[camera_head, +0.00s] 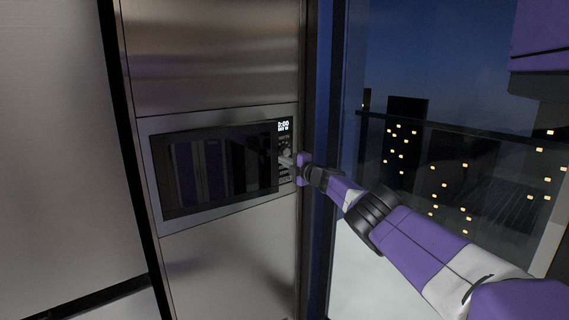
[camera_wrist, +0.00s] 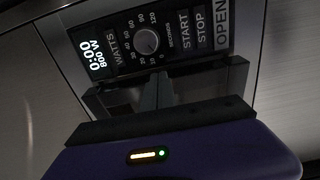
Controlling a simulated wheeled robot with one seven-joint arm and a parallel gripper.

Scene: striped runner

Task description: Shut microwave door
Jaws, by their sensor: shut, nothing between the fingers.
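The microwave (camera_head: 215,172) is built into a steel cabinet front. Its dark glass door (camera_head: 208,172) looks flush with the surrounding frame, and I see no gap at its edges. The control panel (camera_head: 285,150) on its right side shows a lit display; in the wrist view the panel (camera_wrist: 150,38) has a dial and START, STOP and OPEN labels. My gripper (camera_head: 286,161) is at the panel, right of the door glass. In the wrist view my gripper (camera_wrist: 148,92) is shut and empty, its fingers just below the dial. Whether the fingertips touch the panel is unclear.
Steel cabinet panels (camera_head: 215,55) lie above and below the microwave. A large window (camera_head: 440,150) with a railing and lit buildings outside is at the right, behind my arm.

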